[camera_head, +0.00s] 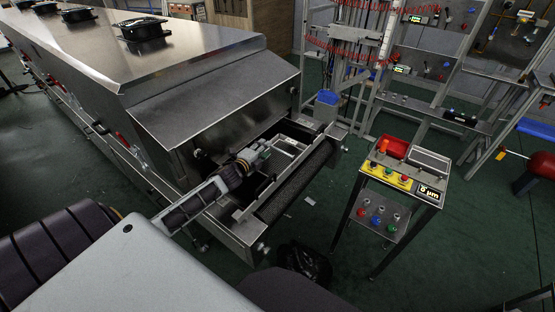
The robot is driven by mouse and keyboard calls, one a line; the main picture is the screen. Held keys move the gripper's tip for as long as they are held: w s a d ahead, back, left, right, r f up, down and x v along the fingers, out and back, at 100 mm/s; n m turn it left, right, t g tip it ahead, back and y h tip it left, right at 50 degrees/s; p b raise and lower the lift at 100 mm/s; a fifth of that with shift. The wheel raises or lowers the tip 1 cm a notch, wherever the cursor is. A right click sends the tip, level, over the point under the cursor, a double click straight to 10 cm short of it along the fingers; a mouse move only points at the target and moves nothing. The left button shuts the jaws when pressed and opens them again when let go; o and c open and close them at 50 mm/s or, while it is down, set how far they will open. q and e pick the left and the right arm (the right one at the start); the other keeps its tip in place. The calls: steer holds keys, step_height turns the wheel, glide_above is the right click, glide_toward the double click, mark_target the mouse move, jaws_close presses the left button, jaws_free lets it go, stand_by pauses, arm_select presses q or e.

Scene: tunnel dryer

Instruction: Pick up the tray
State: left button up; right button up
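A small light-grey metal tray (288,146) lies at the open outlet of the tunnel dryer, just behind the conveyor's end, partly covered by my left gripper. My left gripper (257,157) reaches in from the lower left, with its fingers at the tray's near left side. The fingers are small and dark here, so I cannot tell whether they are open or shut, or whether they touch the tray. My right gripper does not show.
The steel dryer (215,100) fills the left, with its hood above the outlet. A dark roller or belt (295,182) borders the outlet. A small stand (393,205) with buttons and a red bin (394,148) stands right.

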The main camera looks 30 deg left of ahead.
arm_select(q)
steer(key=shift+x, duration=1.1)
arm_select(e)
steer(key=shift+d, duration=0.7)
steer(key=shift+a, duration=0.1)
arm_select(q)
steer(key=c, duration=0.7)
jaws_close()
